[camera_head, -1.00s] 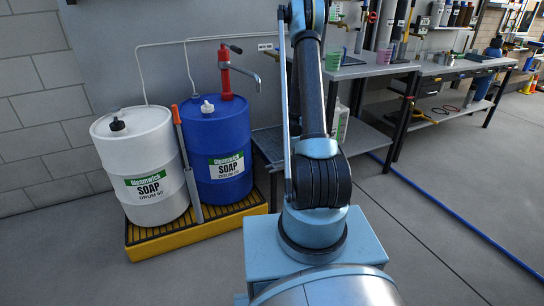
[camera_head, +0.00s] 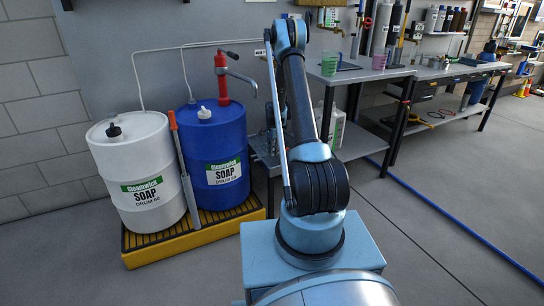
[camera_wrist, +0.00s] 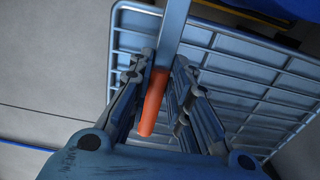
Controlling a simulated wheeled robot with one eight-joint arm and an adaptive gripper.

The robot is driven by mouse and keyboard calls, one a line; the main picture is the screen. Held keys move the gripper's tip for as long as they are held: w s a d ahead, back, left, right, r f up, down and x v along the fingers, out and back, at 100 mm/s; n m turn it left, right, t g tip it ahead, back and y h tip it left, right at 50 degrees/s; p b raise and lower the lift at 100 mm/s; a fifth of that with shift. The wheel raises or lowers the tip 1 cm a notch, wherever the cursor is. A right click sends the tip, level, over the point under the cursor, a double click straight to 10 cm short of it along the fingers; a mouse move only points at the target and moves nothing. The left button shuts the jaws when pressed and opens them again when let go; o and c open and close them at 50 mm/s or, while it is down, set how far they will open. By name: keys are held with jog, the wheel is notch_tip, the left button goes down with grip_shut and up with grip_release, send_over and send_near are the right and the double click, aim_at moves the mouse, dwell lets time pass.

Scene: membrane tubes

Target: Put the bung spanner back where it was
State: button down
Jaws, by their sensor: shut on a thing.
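The bung spanner, with an orange handle end (camera_wrist: 153,104) and a flat grey shaft (camera_wrist: 174,34), is between the fingers of my gripper (camera_wrist: 165,60) in the wrist view. My gripper is shut on it near where the handle meets the shaft. The far end of the shaft runs out of the top of the picture. A slatted grey shelf (camera_wrist: 235,65) lies beyond the spanner; I cannot tell whether they touch. In the head view my gripper and the spanner cannot be made out clearly behind my arm.
A white soap drum (camera_head: 135,165) and a blue soap drum (camera_head: 222,150) stand on a yellow-edged pallet (camera_head: 190,240). A red pump (camera_head: 222,75) tops the blue drum. An orange-topped pole (camera_head: 183,165) stands between them. A workbench (camera_head: 355,75) is at right; a blue hose (camera_head: 440,213) crosses the floor.

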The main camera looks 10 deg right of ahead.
aim_at(272, 158)
jog(key=shift+w+a, duration=0.15)
jog(key=shift+w, duration=0.3)
jog(key=shift+w+a+f, duration=0.1)
jog(key=shift+w+f, duration=0.1)
jog(key=shift+f, duration=0.7)
jog(key=shift+w+f, duration=0.2)
jog(key=shift+f, duration=0.65)
jog(key=c, duration=1.5)
grip_release()
